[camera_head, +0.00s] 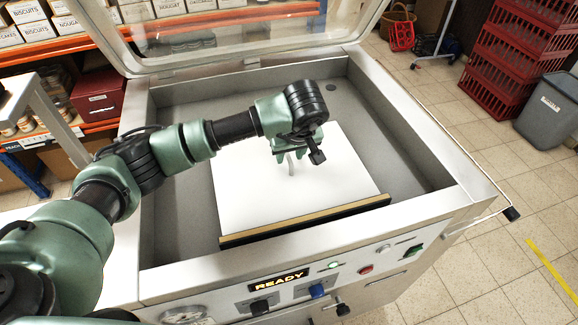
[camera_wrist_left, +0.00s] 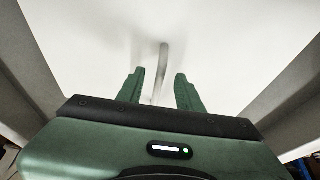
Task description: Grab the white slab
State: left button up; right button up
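The white slab (camera_head: 250,190) lies flat inside the open chamber of a steel machine. A thin pale grey upright handle (camera_head: 291,165) stands on it. My left gripper (camera_head: 284,158) is over the slab, pointing down at the handle. In the left wrist view, my left gripper (camera_wrist_left: 160,84) is open, with one finger on each side of the handle (camera_wrist_left: 162,65) and gaps between. The white slab (camera_wrist_left: 90,40) fills most of that view. How deep the handle sits between the fingers is hard to tell. My right gripper is not in view.
The chamber's steel walls (camera_head: 395,130) surround the slab. A brown and black bar (camera_head: 305,220) runs along its front edge. The clear lid (camera_head: 220,35) stands open behind. A READY display (camera_head: 279,280) is on the front panel. Red crates (camera_head: 515,55) and a grey bin (camera_head: 550,110) stand at the right.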

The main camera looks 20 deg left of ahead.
pick_arm(q)
jog(key=shift+f, duration=0.15)
grip_shut()
dwell(1.3)
jog(key=shift+w, duration=0.2)
